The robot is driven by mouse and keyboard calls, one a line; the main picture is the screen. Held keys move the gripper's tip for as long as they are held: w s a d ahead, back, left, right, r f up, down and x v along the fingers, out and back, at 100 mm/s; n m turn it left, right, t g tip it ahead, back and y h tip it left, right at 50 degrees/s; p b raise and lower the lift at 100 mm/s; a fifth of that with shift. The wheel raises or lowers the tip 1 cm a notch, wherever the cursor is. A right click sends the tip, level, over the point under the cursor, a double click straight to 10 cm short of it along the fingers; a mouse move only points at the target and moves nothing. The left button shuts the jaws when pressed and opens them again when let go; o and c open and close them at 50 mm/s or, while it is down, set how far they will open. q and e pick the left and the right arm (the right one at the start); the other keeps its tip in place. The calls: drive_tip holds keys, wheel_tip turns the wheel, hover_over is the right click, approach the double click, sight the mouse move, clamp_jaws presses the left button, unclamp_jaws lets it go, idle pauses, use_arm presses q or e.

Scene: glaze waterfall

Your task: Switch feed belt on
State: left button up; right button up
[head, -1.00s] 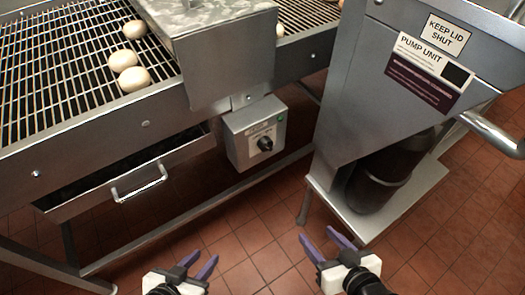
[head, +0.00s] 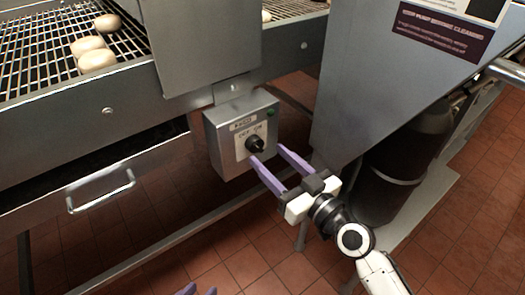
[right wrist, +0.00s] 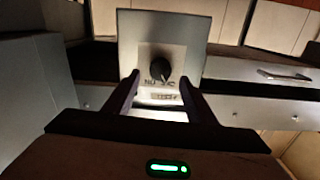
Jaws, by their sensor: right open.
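The feed belt's grey switch box (head: 228,140) hangs under the belt frame in the head view. It has a black rotary knob (head: 255,144), an OFF/ON label and a small dark green lamp (head: 271,112). I cannot clearly tell which way the knob points. My right gripper (head: 267,153) is open, its purple fingertips close to the knob. In the right wrist view the knob (right wrist: 160,68) shows between and beyond the two fingers (right wrist: 160,80), with no clear contact.
The wire belt (head: 40,50) carries several pale round pieces (head: 97,60). A drawer with a handle (head: 100,190) is below it at left. The grey pump unit (head: 385,90) stands close on the right, with a dark cylinder (head: 395,165) beneath. Tiled floor is open below.

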sight(259, 148)
drive_tip(key=x, duration=0.4)
drive_tip(key=c, duration=1)
drive_tip(key=shift+c, duration=0.2)
